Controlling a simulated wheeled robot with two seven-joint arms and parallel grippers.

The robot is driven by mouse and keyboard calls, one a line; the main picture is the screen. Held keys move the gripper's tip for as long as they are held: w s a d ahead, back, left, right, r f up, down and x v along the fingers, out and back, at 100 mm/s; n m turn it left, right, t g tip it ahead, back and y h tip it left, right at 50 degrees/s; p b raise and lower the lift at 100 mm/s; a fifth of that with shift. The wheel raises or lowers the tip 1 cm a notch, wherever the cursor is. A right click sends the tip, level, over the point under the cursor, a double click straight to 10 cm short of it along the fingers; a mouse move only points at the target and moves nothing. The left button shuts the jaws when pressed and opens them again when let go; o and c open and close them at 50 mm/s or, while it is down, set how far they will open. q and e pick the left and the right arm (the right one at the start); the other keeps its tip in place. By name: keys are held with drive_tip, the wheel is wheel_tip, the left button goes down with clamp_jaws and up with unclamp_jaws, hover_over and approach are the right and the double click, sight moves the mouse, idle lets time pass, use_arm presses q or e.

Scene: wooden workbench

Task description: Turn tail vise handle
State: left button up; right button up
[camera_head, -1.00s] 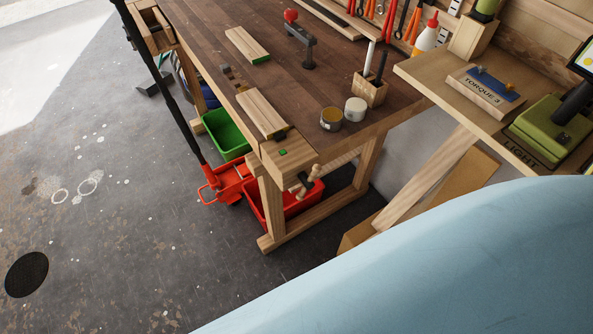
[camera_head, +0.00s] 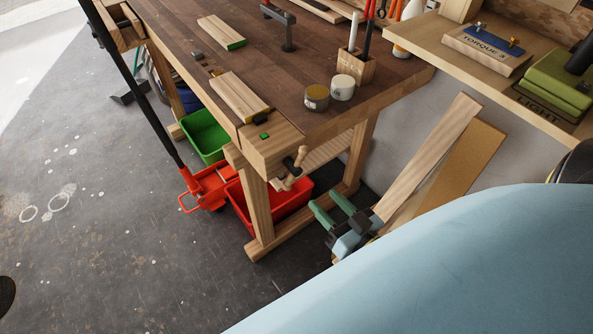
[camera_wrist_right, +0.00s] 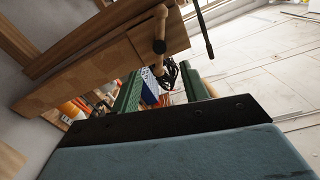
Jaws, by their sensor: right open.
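The tail vise handle (camera_head: 291,172) is a wooden crossbar on a dark screw at the near end of the wooden workbench (camera_head: 270,148). It also shows in the right wrist view (camera_wrist_right: 160,30), at top centre, above the gripper fingers. My right gripper (camera_head: 327,204), with green fingers, is open and empty. It is below and to the right of the handle, apart from it. In the right wrist view the two green fingers (camera_wrist_right: 160,92) are spread with a clear gap. My left gripper is not in view.
Red bins (camera_head: 270,205) and a green bin (camera_head: 204,135) stand under the bench. A side shelf (camera_head: 450,45) with a torque block is at the right, and boards lean below it. Two round tins (camera_head: 317,97) and a pen block sit on the bench top.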

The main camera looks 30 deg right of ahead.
sight(299, 173)
drive_tip(key=w, duration=0.6)
drive_tip(key=w+b, duration=0.1)
drive_tip(key=w, duration=0.3)
drive_tip(key=shift+w+a, duration=0.1)
drive_tip(key=shift+a, duration=0.3)
drive_tip(key=shift+w, duration=0.6)
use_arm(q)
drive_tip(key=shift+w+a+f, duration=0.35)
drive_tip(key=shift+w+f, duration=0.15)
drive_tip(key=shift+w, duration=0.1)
use_arm(e)
drive_tip(key=shift+w+a, duration=0.1)
drive_tip(key=shift+w, duration=0.1)
clamp_jaws()
drive_tip(key=shift+r+n+p, duration=0.15)
drive_tip(key=shift+n+p, duration=0.8)
drive_tip(key=shift+n, duration=0.05)
drive_tip(key=n+p, duration=0.1)
drive_tip(key=n, duration=0.1)
drive_tip(key=shift+n, duration=0.3)
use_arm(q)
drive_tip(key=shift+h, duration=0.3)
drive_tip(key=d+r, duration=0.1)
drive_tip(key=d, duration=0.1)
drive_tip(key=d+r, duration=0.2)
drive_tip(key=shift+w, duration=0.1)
use_arm(e)
drive_tip(key=shift+f, duration=0.2)
